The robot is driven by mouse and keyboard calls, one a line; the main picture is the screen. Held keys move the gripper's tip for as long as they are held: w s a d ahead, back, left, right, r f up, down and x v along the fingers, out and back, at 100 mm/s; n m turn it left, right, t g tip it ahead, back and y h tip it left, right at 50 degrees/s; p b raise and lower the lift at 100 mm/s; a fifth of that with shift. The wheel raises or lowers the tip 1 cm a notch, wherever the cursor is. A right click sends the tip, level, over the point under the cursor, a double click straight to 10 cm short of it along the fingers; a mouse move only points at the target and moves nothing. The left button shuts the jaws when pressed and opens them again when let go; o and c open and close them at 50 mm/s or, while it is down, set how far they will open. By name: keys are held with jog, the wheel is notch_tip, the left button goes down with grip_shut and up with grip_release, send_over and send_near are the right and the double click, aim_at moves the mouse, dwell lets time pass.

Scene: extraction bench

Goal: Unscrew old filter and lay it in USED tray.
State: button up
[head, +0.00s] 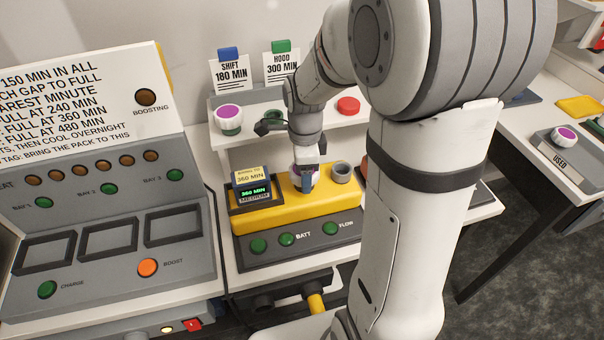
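My gripper (306,178) points down over the yellow unit (262,219) on the middle bench. Its fingers are at a white filter with some purple (298,181), largely hidden by them; I cannot tell whether they are shut on it. To its right on the unit is a grey round port (341,172) that looks open at the top. The USED tray (562,169) is on the right-hand bench. A white filter with a purple top (563,137) is in it.
A dark pack reading 360 MIN (254,191) sits left on the unit. A grey charger panel (105,240) stands left. My arm hides the bench's right part.

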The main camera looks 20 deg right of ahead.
jog(key=n, duration=2)
jog(key=shift+r, duration=0.1)
jog(key=o, duration=0.7)
jog(key=shift+n, duration=0.4)
jog(key=o, duration=0.4)
